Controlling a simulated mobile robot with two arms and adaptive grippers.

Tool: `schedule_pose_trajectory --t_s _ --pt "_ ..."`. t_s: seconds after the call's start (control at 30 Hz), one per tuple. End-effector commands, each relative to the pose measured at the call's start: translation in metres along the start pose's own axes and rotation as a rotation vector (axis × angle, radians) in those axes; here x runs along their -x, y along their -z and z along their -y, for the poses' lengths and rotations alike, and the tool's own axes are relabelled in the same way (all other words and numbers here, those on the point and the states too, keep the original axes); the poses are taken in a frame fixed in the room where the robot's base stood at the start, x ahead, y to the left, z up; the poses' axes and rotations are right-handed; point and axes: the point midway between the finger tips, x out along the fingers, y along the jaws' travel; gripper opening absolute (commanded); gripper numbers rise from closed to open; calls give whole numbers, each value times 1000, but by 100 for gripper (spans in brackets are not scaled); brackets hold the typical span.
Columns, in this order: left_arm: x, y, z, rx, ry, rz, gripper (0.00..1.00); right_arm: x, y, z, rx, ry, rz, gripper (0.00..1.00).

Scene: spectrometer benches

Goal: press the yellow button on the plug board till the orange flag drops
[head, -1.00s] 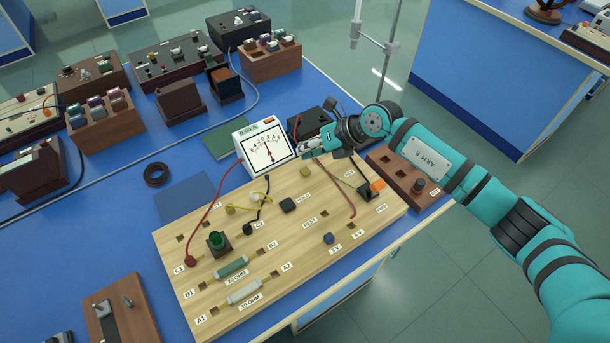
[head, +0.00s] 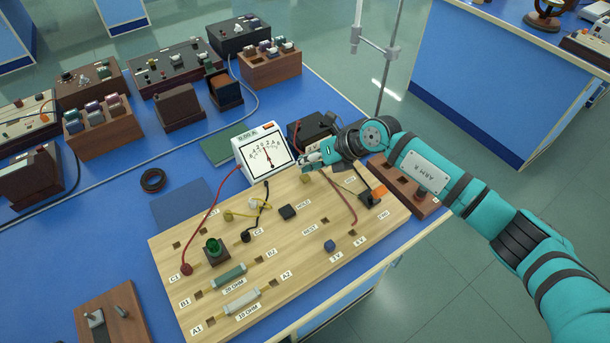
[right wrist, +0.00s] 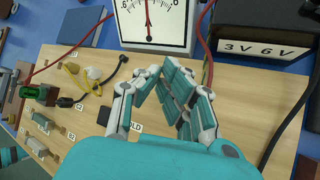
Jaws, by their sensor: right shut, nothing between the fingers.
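The wooden plug board (head: 300,255) lies on the blue bench. A small yellow button (head: 305,179) is on its far part, near the meter. The orange flag (head: 380,190) shows at a black block at the board's right end; it looks raised. My right gripper (head: 303,163) is shut and empty, with its fingertips just above and behind the button in the head view; I cannot tell whether they touch it. In the right wrist view the gripper (right wrist: 158,74) is over the board, and I cannot make out the button there.
A white meter (head: 262,152) stands close behind the fingertips. A red lead (head: 210,215) and a yellow lead (head: 246,216) cross the board. A black knob (head: 288,212) sits in front of the button. A dark box (head: 313,127) stands behind my gripper.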

Motion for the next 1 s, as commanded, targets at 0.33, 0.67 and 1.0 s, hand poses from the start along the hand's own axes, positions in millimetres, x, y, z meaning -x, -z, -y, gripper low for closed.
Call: schedule_pose_trajectory --t_s 0.33,0.67,1.0 --pt "0 0 0 0 1 0 55 0 0 0 0 0 0 0" --pt "-1 0 0 0 1 -1 55 0 0 1 0 0 0 0" --pt "-6 0 0 0 1 -1 55 -6 4 4 0 0 1 0"
